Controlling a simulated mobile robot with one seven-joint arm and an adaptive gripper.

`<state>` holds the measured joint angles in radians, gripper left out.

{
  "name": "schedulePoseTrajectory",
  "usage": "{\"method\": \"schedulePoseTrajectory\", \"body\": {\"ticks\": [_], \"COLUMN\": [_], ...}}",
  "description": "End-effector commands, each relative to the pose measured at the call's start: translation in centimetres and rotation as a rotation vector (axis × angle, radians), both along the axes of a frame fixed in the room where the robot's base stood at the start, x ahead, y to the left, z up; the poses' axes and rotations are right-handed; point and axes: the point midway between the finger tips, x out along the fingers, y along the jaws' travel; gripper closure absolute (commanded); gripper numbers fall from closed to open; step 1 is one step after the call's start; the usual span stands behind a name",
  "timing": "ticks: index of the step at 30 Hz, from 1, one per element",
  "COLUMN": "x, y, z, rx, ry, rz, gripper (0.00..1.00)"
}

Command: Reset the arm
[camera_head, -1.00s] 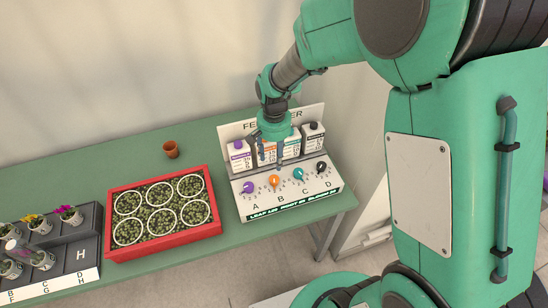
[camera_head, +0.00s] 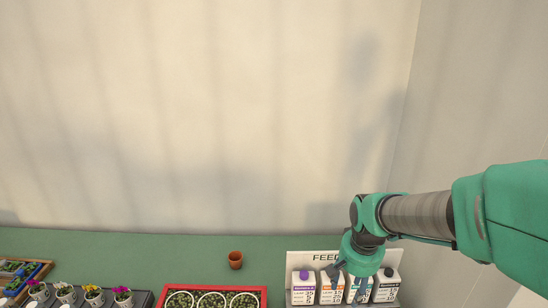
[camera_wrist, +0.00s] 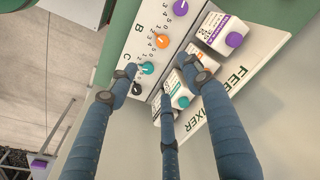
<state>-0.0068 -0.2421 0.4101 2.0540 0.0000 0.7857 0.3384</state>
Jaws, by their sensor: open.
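My gripper (camera_head: 345,285) is at the right of the head view, in front of the feed mixer (camera_head: 330,256) and its row of cartons. In the wrist view my gripper (camera_wrist: 165,85) shows its blue fingers spread apart, with nothing held between them. The fingers reach over the mixer's panel and cartons, and hide parts of them. I cannot tell whether any finger touches the mixer.
The cartons include a purple-capped one (camera_head: 303,288) and a dark-capped one (camera_head: 386,285). A brown pot (camera_head: 235,260) stands on the green bench (camera_head: 180,250). A red tray (camera_head: 262,290) and several potted flowers (camera_head: 93,295) are at the bottom. The wall behind is bare.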

Motion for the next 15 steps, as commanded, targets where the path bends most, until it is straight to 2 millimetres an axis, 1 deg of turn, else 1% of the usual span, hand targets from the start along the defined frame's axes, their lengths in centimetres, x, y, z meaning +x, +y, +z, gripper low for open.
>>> {"method": "schedulePoseTrajectory", "body": {"ticks": [1,6,12,15], "x": [-0.9,-4.2,-8.6,-10.9], "y": [0.0,-0.1,-0.2,-0.2], "z": [1.7,6.1,10.4,12.1], "rx": [-0.002,-0.014,-0.033,-0.045], "ry": [-0.024,-0.093,-0.172,-0.212], "rz": [0.016,0.078,0.150,0.185], "gripper": [0.51,0.51,0.51,0.51]}}
